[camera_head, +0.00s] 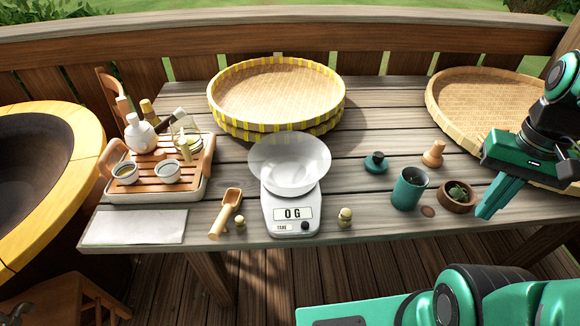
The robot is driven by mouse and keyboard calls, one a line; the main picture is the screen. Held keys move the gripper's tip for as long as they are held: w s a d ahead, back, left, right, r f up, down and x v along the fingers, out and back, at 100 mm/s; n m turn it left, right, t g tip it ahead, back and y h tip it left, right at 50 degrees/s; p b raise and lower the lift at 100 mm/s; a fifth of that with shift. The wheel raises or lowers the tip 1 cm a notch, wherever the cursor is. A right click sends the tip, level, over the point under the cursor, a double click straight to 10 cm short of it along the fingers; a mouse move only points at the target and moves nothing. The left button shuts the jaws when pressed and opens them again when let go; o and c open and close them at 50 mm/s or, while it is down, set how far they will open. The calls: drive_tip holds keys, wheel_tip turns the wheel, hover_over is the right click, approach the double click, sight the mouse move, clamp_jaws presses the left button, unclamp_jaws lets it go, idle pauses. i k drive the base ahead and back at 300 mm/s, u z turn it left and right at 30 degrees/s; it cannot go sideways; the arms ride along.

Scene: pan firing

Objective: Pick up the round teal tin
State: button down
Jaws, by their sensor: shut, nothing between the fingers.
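The round teal tin (408,192) stands upright on the wooden table, right of the scale. Its top is open and its inside looks dark. A teal lid with a dark knob (376,163) lies apart from it, behind and to the left. My gripper (483,213) is shut and empty, pointing down at the table's right side. It is to the right of the tin, with a small wooden bowl between them, and does not touch the tin.
The small wooden bowl (457,197) holds green leaves. A wooden stopper-like piece (434,154) stands behind the tin. A white scale with a clear bowl (291,206) is to its left. Woven trays (222,115) and a tea tray (200,190) stand further off. The table's front edge is close.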

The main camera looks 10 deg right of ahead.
sight(412, 182)
drive_tip(key=z, duration=1.6)
drive_tip(key=k, duration=0.8)
drive_tip(key=z, duration=0.2)
drive_tip(key=i, duration=0.2)
drive_tip(key=u, duration=0.1)
